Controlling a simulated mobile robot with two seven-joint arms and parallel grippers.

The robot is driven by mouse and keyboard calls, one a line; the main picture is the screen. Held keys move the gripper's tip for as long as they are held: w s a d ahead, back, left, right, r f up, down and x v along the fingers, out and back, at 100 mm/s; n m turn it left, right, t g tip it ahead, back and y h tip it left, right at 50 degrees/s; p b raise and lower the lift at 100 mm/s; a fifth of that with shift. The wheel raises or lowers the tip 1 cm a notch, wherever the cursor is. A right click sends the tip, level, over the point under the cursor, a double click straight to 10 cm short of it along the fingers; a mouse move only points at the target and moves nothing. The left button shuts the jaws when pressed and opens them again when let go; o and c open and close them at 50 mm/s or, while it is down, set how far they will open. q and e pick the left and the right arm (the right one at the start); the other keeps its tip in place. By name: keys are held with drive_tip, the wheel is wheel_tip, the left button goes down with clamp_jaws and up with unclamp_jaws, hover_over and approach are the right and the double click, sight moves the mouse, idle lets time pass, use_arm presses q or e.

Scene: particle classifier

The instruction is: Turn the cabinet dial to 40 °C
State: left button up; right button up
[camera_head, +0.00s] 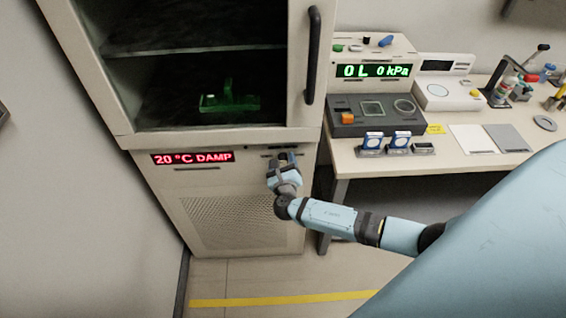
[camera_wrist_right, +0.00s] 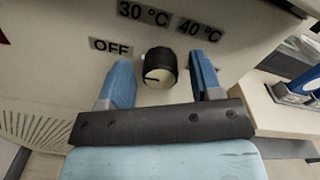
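The cabinet (camera_head: 222,142) stands at the left with its display (camera_head: 192,158) reading "20 °C DAMP" in red. In the right wrist view, the dial (camera_wrist_right: 159,67) is a round black knob with a pale face, and a dark mark on the face points roughly left, towards OFF. The labels are OFF (camera_wrist_right: 111,46), 30 °C (camera_wrist_right: 143,14) and 40 °C (camera_wrist_right: 198,31). My right gripper (camera_wrist_right: 160,80) is open, with one blue finger on each side of the dial and gaps between. In the head view my right gripper (camera_head: 284,162) hides most of the dial. My left gripper is out of view.
The cabinet's black door handle (camera_head: 312,55) stands out above my right gripper. A green object (camera_head: 230,102) is inside the cabinet. A bench (camera_head: 380,162) with instruments stands close on the right. The floor in front is clear.

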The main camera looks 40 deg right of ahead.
drive_tip(key=c, duration=0.8)
drive_tip(key=shift+f, duration=0.1)
